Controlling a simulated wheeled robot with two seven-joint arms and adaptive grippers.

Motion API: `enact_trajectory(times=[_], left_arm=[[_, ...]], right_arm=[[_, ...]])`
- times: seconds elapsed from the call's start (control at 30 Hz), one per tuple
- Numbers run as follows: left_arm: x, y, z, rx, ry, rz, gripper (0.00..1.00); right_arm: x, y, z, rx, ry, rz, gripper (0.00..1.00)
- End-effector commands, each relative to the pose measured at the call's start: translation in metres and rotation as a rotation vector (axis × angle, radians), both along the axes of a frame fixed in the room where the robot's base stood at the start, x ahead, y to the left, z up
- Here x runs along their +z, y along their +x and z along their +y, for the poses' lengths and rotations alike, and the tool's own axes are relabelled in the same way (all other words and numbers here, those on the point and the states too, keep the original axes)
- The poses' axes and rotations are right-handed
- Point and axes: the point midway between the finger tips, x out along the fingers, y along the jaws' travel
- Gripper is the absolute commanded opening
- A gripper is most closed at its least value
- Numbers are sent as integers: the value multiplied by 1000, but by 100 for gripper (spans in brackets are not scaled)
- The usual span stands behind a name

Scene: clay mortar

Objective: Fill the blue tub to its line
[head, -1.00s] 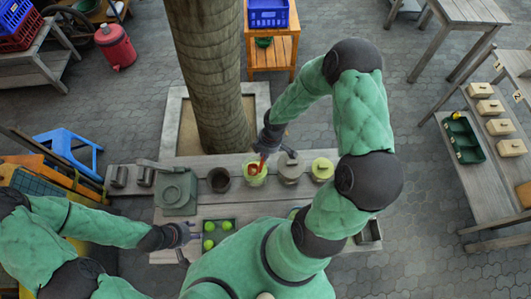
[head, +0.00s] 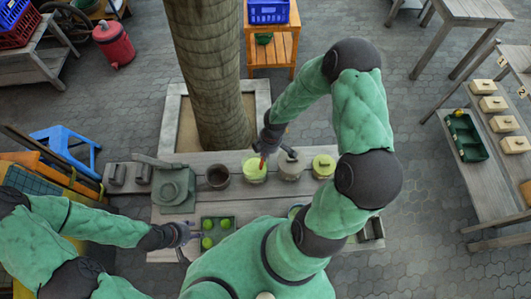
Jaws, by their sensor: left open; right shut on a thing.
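My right gripper (head: 267,147) is shut on a small red-orange thing (head: 262,163), whose shape is mostly hidden. It is held at the yellow-green tub (head: 252,175) on the bench; whether it touches the tub I cannot tell. The tub's top looks pale yellow-green. A dark pot (head: 217,177), a grey pot (head: 291,166) and a yellow-topped tub (head: 323,166) stand in the same row. My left gripper (head: 193,233) is open and empty beside a green tray (head: 230,219) of lime-green balls. A bluish rim (head: 294,210) shows beside my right arm, which hides most of it.
A grey-green device (head: 174,190) with a handle stands at the bench's left. A thick trunk (head: 213,90) rises behind the bench. A blue stool (head: 68,148) is at left. A side table at right holds a green box (head: 466,138) and several beige blocks.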

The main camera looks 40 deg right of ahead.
Motion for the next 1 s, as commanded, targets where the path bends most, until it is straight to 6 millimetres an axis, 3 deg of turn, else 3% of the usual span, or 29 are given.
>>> enact_trajectory(times=[0.33,1.0], left_arm=[[6,0,0,0,0,0,47],[65,0,0,0,0,0,47]], right_arm=[[7,0,0,0,0,0,0],[76,0,0,0,-1,-1,0]])
